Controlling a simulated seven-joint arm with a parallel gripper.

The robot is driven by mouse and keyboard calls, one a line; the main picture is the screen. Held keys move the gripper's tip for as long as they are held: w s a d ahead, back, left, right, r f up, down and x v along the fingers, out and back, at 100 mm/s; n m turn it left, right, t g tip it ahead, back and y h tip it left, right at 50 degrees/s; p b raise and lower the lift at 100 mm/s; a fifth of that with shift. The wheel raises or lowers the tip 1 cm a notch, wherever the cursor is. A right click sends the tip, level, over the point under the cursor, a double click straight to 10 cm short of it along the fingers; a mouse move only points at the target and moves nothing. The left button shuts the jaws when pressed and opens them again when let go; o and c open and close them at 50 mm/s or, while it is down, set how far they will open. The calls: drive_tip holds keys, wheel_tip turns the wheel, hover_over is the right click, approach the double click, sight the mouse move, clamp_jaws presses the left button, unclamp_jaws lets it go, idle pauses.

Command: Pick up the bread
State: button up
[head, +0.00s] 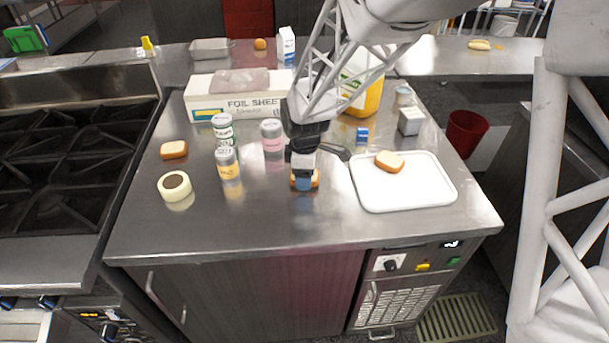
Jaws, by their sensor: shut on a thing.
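My gripper (303,177) points down over the middle of the steel counter. It is shut on a slice of bread (314,182), which is mostly hidden behind the fingers. I cannot tell whether this slice touches the counter. A second slice of bread (389,161) lies on the white tray (420,194) to the right. A third piece of bread (174,149) lies on the counter at the left.
A tape roll (174,186) and several cans (228,163) stand left of my gripper. A stove (60,160) adjoins on the left. The counter's front strip is clear.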

drive_tip(key=shift+r, duration=0.5)
drive_tip(key=shift+s+r, duration=0.15)
drive_tip(key=shift+r, duration=0.8)
drive_tip(key=s+d, duration=0.1)
drive_tip(key=s, duration=0.4)
drive_tip(key=s+d+r, duration=0.1)
drive_tip(key=s, duration=0.4)
drive_tip(key=s+d, duration=0.1)
drive_tip(key=s, duration=0.4)
drive_tip(key=shift+s+d+r, duration=0.15)
drive_tip(key=shift+d, duration=0.15)
drive_tip(key=shift+s+d+r+m, duration=0.1)
drive_tip(key=shift+d+m, duration=0.2)
drive_tip(key=shift+d, duration=0.55)
drive_tip(key=d+m, duration=0.1)
drive_tip(key=d, duration=0.2)
drive_tip(key=s+d+m, duration=0.1)
drive_tip(key=d, duration=0.1)
drive_tip(key=s+d, duration=0.1)
drive_tip(key=d, duration=0.2)
drive_tip(key=shift+d+r+m, duration=0.3)
drive_tip(key=shift+d+m, duration=0.05)
drive_tip(key=shift+m, duration=0.05)
drive_tip(key=s+d+m, duration=0.3)
drive_tip(key=s+d, duration=0.1)
drive_tip(key=d, duration=0.5)
drive_tip(key=shift+s+r+m, duration=0.3)
drive_tip(key=shift+s+r, duration=0.05)
drive_tip(key=shift+s, duration=0.05)
